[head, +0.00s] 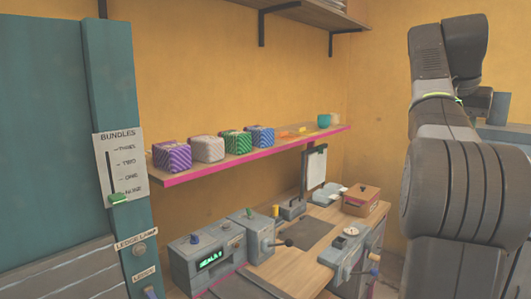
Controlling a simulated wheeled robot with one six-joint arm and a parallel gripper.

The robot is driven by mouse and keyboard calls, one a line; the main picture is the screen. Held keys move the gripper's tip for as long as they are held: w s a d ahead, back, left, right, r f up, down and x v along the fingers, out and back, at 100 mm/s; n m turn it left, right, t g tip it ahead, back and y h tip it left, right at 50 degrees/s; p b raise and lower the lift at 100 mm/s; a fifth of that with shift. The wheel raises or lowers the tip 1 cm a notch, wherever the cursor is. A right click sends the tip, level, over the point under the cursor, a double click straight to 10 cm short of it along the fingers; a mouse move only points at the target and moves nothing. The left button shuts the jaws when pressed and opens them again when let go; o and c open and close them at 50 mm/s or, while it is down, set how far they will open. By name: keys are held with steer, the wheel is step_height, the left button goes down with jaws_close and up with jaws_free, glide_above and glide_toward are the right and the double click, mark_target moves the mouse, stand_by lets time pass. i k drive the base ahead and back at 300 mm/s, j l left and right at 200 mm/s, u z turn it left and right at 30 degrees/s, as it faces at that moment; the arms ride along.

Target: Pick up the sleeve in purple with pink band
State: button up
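A purple, pale-striped block-shaped sleeve (172,156) stands at the left end of the wall shelf (257,157). It is the only purple one I can make out; a pink band on it cannot be told at this size. It stands upright beside a pale pinkish-white sleeve (207,149). A green striped sleeve (236,143) and a blue striped one (261,136) follow to the right. My arm fills the right side of the view, well apart from the shelf. My gripper does not show.
The shelf has a bright pink front edge; a teal cup (324,121) and small orange pieces stand at its right. Below is a bench with grey control boxes (207,260), a clipboard (316,167) and a brown box (361,200). A teal panel (55,130) stands at left.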

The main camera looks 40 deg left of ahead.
mark_target(171, 157)
steer(key=i+l+z, duration=0.4)
steer(key=i, duration=0.15)
steer(key=i+u, duration=0.2)
steer(key=u, duration=0.2)
steer(key=i+u, duration=0.25)
steer(key=u, duration=0.15)
steer(key=i+l+u, duration=0.1)
steer(key=u, duration=0.3)
steer(key=i+j+u, duration=0.1)
steer(key=u, duration=0.35)
steer(key=i+u, duration=0.2)
steer(key=u, duration=0.3)
steer(key=i+u, duration=0.2)
steer(key=u, duration=0.25)
steer(key=i+l+u, duration=0.1)
steer(key=u, duration=0.35)
steer(key=i+u, duration=0.5)
steer(key=k, duration=0.1)
